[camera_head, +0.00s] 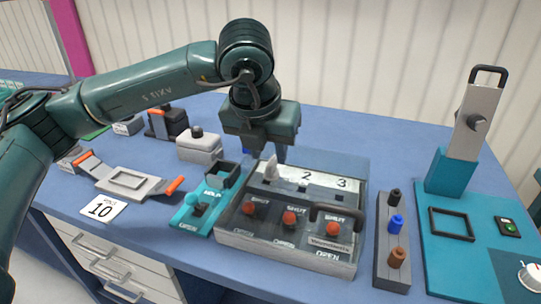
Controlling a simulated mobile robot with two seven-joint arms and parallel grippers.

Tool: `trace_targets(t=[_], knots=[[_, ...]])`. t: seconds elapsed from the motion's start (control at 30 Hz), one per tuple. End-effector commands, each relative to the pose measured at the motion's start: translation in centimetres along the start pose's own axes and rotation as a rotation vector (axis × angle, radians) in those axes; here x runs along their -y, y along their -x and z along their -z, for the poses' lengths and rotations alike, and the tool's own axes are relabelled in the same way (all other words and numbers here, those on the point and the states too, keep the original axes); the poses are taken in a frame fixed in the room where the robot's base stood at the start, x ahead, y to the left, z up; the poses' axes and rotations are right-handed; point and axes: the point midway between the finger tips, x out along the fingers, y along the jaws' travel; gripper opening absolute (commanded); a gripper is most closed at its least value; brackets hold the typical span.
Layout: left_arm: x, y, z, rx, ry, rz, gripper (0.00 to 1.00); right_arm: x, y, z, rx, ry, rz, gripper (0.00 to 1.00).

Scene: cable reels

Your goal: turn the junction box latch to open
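A grey box (231,240) with a dark front panel, red knobs and a black handle (337,214) stands in the middle of the table; it looks like the junction box. Which part is the latch I cannot tell for sure. My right gripper is not in view.
A rail with black, blue and brown pegs (396,224) stands right of the box. A teal stand with an upright grey lever (468,120) is at the far right.

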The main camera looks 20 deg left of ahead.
Motion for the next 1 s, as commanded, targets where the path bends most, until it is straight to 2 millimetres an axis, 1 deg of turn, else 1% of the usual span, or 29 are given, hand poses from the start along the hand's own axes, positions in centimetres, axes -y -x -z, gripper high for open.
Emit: trace_targets(t=[0.03,0.1,0.2,0.33,0.57,0.67,0.9,1.0], knots=[[-0.1,-0.8,0.1,-0.003,0.0,-0.001,0.33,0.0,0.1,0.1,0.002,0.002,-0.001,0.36],[0.0,-1.7,0.0,-0.003,0.001,-0.001,0.33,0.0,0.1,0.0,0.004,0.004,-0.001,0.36],[0.0,-2.6,0.0,-0.001,-0.001,0.0,0.33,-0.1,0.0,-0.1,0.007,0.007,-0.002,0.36],[0.0,-3.2,0.0,0.0,-0.001,0.001,0.33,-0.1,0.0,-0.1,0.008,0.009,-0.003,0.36],[0.0,-3.3,0.0,0.0,-0.001,0.001,0.33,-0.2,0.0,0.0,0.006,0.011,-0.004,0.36],[0.0,-3.2,0.0,0.0,-0.001,0.001,0.26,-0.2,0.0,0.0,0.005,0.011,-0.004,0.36],[0.0,-3.2,0.0,0.0,-0.001,0.001,0.07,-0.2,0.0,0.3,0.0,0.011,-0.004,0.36],[0.0,-3.2,0.0,0.0,-0.001,0.001,0.0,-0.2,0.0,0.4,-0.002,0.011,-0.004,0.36]])
